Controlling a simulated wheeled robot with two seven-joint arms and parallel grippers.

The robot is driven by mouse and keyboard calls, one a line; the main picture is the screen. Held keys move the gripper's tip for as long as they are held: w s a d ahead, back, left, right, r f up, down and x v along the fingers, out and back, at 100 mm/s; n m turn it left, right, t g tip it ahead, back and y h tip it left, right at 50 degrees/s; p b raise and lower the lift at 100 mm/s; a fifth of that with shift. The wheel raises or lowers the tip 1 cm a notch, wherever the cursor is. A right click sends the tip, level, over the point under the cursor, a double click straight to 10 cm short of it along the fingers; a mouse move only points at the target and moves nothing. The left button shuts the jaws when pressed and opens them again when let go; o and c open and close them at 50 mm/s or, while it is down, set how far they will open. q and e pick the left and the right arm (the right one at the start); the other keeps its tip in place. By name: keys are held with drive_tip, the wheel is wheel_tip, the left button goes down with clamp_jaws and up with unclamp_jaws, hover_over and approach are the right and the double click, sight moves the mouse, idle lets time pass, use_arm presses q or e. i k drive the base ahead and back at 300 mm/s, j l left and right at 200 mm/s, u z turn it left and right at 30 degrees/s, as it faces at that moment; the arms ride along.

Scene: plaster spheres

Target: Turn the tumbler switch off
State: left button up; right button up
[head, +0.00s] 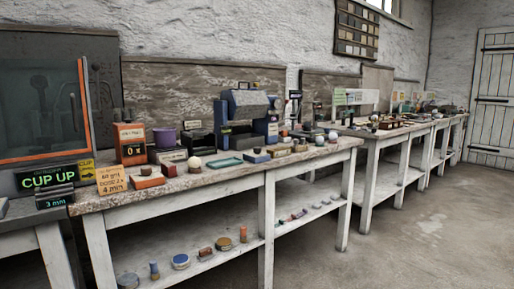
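No switch is plain enough to identify as the tumbler switch at this distance. A blue and grey machine (246,115) stands on the near workbench against the wall; I cannot tell whether it is the tumbler. An orange box (130,143) with a small dark number display stands at the bench's left end. Neither of my grippers is in view.
The near workbench (215,178) carries a purple pot (165,137), a green tray (224,162) and small blocks. Its lower shelf holds tins. An orange-framed cabinet (84,100) with a CUP UP sign (48,178) stands left. Floor (420,240) is clear at right.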

sight(257, 150)
drive_tip(key=i+l+u, duration=0.15)
drive_tip(key=i+l, duration=1.15)
drive_tip(key=i, duration=0.1)
